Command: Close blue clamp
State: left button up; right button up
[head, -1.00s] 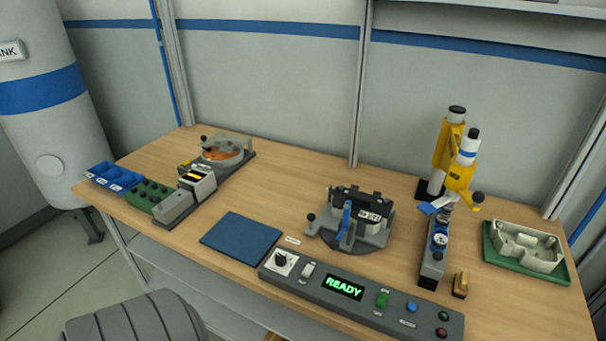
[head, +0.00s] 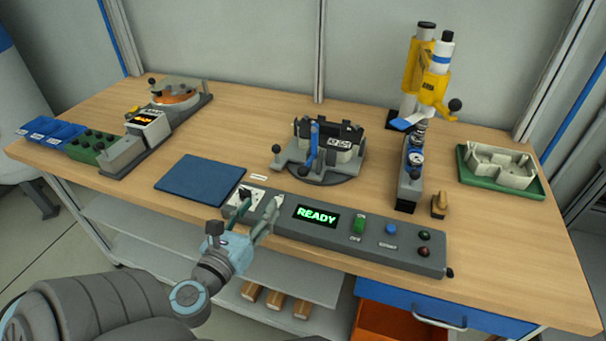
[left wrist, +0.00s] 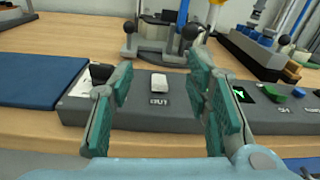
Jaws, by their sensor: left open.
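The blue clamp handle (head: 313,142) stands roughly upright on the front of a grey fixture (head: 292,156) with a dark block held in it, at mid-table in the head view. The lower part of the blue handle also shows at the top of the left wrist view (left wrist: 183,12). My left gripper (head: 256,213) is open and empty, over the front edge of the control panel, short of the fixture and to its left. In the left wrist view its green-padded fingers (left wrist: 160,88) stand apart with a white panel switch seen between them. My right gripper is not in view.
The control panel (head: 400,250) with a lit READY display lies along the front edge, between my left gripper and the fixture. A blue mat (head: 200,180) lies to the left. A yellow press (head: 425,75) and a green tray (head: 530,190) stand to the right.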

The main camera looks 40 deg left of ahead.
aim_at(300, 175)
pick_arm(q)
jog(key=w+m, duration=0.1)
jog(key=w, duration=0.4)
jog(key=w+m+h+p, duration=0.1)
jog(key=w+m, duration=0.1)
jog(key=w, duration=0.3)
jog(key=w+r+m+t+h, duration=0.1)
jog(key=w+m, duration=0.1)
jog(key=w, duration=0.3)
jog(key=shift+w+d, duration=0.1)
jog(key=shift+d, duration=0.1)
grip_shut()
